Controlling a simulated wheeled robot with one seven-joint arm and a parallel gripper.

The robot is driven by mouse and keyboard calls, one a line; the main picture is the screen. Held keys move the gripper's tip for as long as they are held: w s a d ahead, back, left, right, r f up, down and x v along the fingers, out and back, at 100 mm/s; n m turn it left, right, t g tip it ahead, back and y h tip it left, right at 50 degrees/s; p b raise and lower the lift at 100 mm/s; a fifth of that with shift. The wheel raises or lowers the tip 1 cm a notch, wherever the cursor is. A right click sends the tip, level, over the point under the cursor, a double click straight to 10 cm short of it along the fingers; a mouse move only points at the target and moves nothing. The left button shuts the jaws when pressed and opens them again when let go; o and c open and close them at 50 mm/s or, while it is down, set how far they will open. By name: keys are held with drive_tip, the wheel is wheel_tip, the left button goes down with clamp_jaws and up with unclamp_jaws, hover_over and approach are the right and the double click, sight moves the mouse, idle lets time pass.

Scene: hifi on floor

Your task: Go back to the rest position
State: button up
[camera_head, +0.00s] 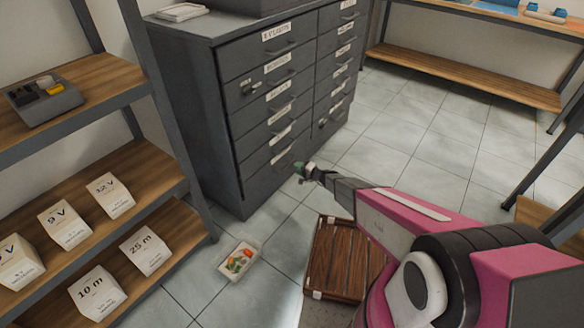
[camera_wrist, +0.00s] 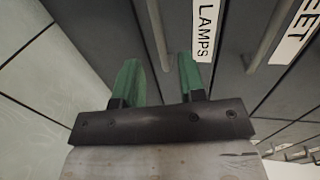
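My gripper (camera_head: 304,172) is at the end of my outstretched pink and black arm, in front of the lower drawers of the dark grey cabinet (camera_head: 215,110). In the wrist view my gripper (camera_wrist: 158,80) has its two green fingers apart with nothing between them. Behind the fingers are grey drawer fronts, one with a label reading "LAMPS" (camera_wrist: 206,25). I cannot tell whether the fingertips touch the cabinet. All the drawers in view look closed.
A small white tray (camera_head: 222,267) with coloured items lies on the tiled floor. A slatted wooden crate (camera_head: 340,262) sits beside it, close under my arm. A shelf rack (camera_head: 150,165) with labelled boxes stands at left. A bench (camera_head: 460,74) stands at the back right, with clear floor before it.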

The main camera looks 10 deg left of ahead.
drive_tip(key=shift+v, duration=1.1)
drive_tip(key=s+d+r+n+g+h, duration=0.2)
drive_tip(key=s+d+r, duration=0.3)
drive_tip(key=d+r, duration=0.25)
drive_tip(key=s+d+r+n+g+h, duration=0.2)
drive_tip(key=s+d+r+n+g, duration=0.15)
drive_tip(key=d+r, duration=0.4)
drive_tip(key=s+d+r+h, duration=0.5)
drive_tip(key=s+d+r, duration=0.2)
drive_tip(key=d, duration=0.5)
drive_tip(key=s+d+r+m+h, duration=0.1)
drive_tip(key=s+d+r+h, duration=0.4)
drive_tip(key=d, duration=0.7)
wheel_tip(320, 180, up, 4)
drive_tip(key=shift+s+f, duration=0.25)
drive_tip(key=shift+s, duration=0.9)
